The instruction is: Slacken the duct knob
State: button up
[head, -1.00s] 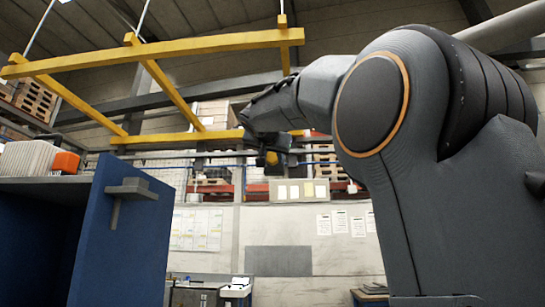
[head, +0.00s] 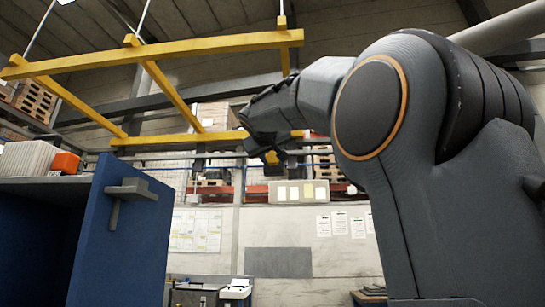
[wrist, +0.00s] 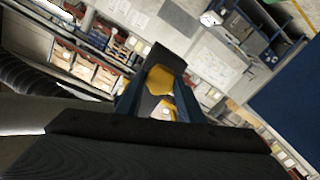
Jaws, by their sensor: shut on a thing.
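The yellow knob (wrist: 159,82) shows in the wrist view between the two fingers of my gripper (wrist: 160,96). My gripper is shut on it. A dark block (wrist: 166,58) sits just beyond the knob, and I cannot tell how the two are joined. In the head view my gripper (head: 270,157) is at the end of my raised arm, below the yellow overhead frame, and a small yellow part of the knob (head: 272,158) shows there. The fingers hide part of the knob, and no duct is clearly seen.
A yellow overhead frame (head: 200,46) hangs above my gripper. A blue cabinet (head: 120,235) with a grey bracket stands at the left, with an orange box (head: 66,162) on top. Shelving and a pale wall lie behind. The space around my gripper looks mostly free.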

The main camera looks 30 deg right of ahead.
jog(key=n+p, duration=0.1)
jog(key=n, duration=0.3)
jog(key=shift+f+n, duration=0.1)
jog(key=shift+n, duration=0.2)
jog(key=n+p, duration=0.1)
jog(key=n, duration=0.3)
jog(key=shift+n, duration=0.3)
jog(key=o, duration=1.1)
jog(key=shift+d, duration=0.1)
jog(key=shift+c, duration=0.2)
jog(key=shift+s+a, duration=0.25)
jog(key=b+v, duration=0.2)
jog(key=v, duration=0.5)
